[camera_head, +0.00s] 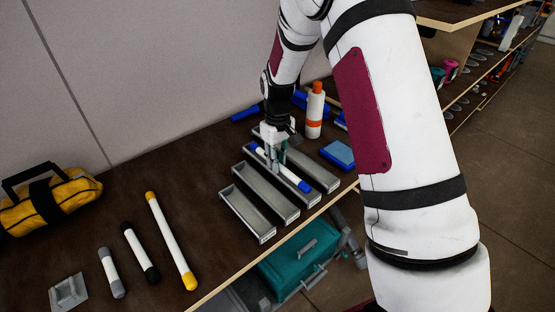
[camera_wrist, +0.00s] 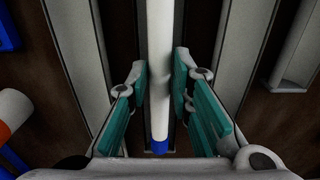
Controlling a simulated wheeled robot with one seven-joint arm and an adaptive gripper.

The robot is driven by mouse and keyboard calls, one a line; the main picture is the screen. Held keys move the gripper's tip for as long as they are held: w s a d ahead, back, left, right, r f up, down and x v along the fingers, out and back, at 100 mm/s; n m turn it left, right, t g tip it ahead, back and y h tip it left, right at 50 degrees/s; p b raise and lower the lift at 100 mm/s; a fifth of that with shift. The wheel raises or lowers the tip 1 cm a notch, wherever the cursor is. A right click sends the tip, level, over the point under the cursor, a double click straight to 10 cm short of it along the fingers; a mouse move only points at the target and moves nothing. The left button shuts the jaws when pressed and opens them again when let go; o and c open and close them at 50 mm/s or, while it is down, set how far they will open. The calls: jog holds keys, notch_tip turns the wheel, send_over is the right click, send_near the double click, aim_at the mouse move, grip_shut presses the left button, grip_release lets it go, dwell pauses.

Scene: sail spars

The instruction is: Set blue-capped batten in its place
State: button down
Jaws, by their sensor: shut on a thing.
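The blue-capped batten (camera_head: 282,169) is a white rod with a blue cap at each end.
An empty grey tray (camera_head: 236,208) lies to the left. Yellow-, black- and grey-capped battens (camera_head: 172,240) lie front left. A white bottle (camera_head: 315,115) and blue boxes (camera_head: 339,154) stand right and behind. A yellow bag (camera_head: 62,197) is far left. The table's front edge is close.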

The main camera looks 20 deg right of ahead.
jog(key=shift+f, duration=0.1)
jog(key=shift+f+b, duration=0.35)
jog(key=shift+f, duration=0.55)
jog(key=shift+r, duration=0.2)
jog(key=shift+r+p, duration=0.35)
jog(key=shift+r, duration=0.5)
jog(key=shift+f, duration=0.2)
dwell(0.4)
jog(key=shift+f+b, duration=0.5)
jog(key=shift+f, duration=0.4)
jog(key=shift+r, duration=0.2)
jog(key=shift+r+p, duration=0.4)
jog(key=shift+r, duration=0.5)
